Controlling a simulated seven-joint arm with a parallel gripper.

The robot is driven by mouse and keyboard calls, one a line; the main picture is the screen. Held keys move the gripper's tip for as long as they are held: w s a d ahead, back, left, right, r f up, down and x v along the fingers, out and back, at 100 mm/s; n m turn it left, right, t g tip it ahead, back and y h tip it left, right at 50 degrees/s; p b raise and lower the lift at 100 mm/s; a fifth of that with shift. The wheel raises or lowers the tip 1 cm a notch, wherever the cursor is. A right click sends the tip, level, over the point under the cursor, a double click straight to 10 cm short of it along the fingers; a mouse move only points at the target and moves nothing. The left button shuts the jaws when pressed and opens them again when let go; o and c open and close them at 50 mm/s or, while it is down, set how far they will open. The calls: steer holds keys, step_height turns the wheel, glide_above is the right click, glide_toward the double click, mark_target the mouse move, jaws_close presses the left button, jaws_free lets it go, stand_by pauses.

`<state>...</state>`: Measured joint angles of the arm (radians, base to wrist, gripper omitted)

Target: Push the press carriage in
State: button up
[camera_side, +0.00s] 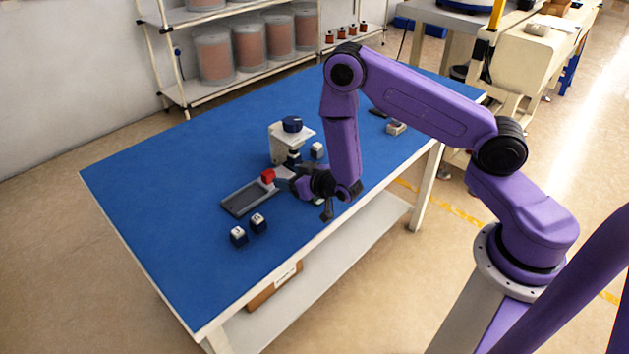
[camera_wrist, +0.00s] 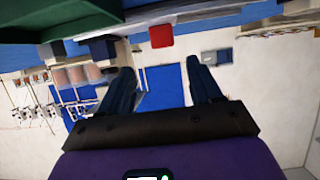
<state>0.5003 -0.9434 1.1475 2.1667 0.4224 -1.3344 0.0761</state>
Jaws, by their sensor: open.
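The press (camera_side: 280,145) is a white body with a dark blue knob on top, standing on the blue table in the side view. A long grey tray-like track (camera_side: 245,198) lies in front of it. A red block (camera_side: 268,176), seemingly the carriage's handle, is at the track's far right end. My gripper (camera_side: 281,178) is low, just right of the red block. In the wrist view the red block (camera_wrist: 160,36) shows ahead, between the open fingertips (camera_wrist: 160,65) and beyond them. Nothing is between the fingers. I cannot tell whether gripper and block touch; the carriage itself is largely hidden.
Two dark blocks with white tops (camera_side: 239,235) (camera_side: 258,222) stand near the track's front end. A small grey-white block (camera_side: 317,150) is right of the press. A light box (camera_side: 396,128) lies farther right. The left of the blue table (camera_side: 150,175) is clear.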

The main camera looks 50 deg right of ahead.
steer(key=v, duration=0.9)
steer(key=s+a+r+n+g+y, duration=0.4)
steer(key=s+a+r+n+g, duration=0.15)
steer(key=s+a+g, duration=0.5)
steer(key=s+d+r+n+g+h, duration=0.1)
steer(key=s+d+r+n, duration=0.2)
steer(key=s, duration=0.6)
steer(key=s+d+r+n+g+h, duration=0.2)
steer(key=s+d+r+n, duration=0.2)
steer(key=s+d+r, duration=0.2)
step_height(320, 180, up, 2)
steer(key=s, duration=0.3)
steer(key=shift+d+r+h, duration=0.15)
steer(key=shift+d+h, duration=0.15)
steer(key=shift+d, duration=0.05)
